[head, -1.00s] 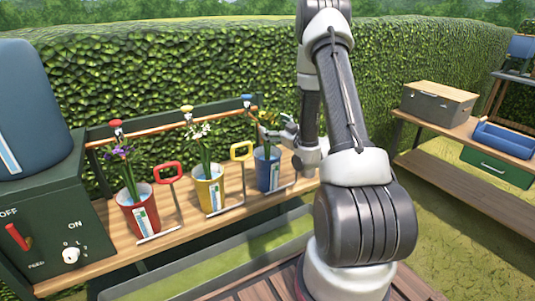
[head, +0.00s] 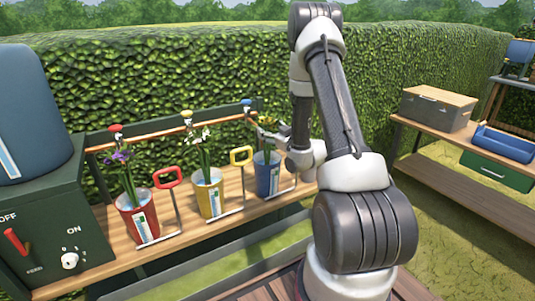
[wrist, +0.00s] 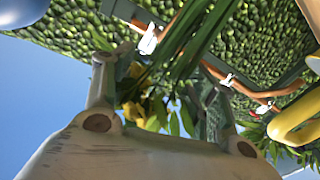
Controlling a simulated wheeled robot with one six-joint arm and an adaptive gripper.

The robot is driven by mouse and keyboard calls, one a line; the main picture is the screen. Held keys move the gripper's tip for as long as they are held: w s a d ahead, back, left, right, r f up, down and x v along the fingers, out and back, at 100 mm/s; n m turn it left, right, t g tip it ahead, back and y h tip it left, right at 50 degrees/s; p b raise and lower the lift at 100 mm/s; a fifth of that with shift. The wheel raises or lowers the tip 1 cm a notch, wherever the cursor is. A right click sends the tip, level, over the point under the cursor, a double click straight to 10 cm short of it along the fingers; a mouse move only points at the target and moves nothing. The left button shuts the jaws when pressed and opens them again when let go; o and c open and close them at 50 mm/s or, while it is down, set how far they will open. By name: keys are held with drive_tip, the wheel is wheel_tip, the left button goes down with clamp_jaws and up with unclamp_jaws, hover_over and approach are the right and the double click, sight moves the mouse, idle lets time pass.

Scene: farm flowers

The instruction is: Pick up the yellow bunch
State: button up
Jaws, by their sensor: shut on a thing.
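The yellow bunch (head: 267,123) has yellow-orange blooms and green leaves, and it stands above the blue bucket (head: 267,176) on the bench. My gripper (head: 279,136) reaches in from the right at the bunch, just above the bucket rim. In the wrist view, yellow blooms (wrist: 152,106) and green stems (wrist: 200,35) show between the two fingers of my gripper (wrist: 162,75), which is shut on the bunch. The stems' lower ends are hidden in the head view.
A yellow bucket (head: 208,196) with white flowers and a red bucket (head: 138,222) with purple flowers stand to the left. Red and yellow handles (head: 241,155) rise between the buckets. A rail (head: 160,137) and hedge lie behind. A right-hand bench holds a grey box (head: 437,108).

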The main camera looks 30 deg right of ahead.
wheel_tip(320, 180, up, 10)
idle(0.6)
drive_tip(key=shift+r, duration=0.15)
wheel_tip(320, 180, up, 10)
drive_tip(key=shift+r, duration=0.15)
idle(0.4)
drive_tip(key=shift+a, duration=0.1)
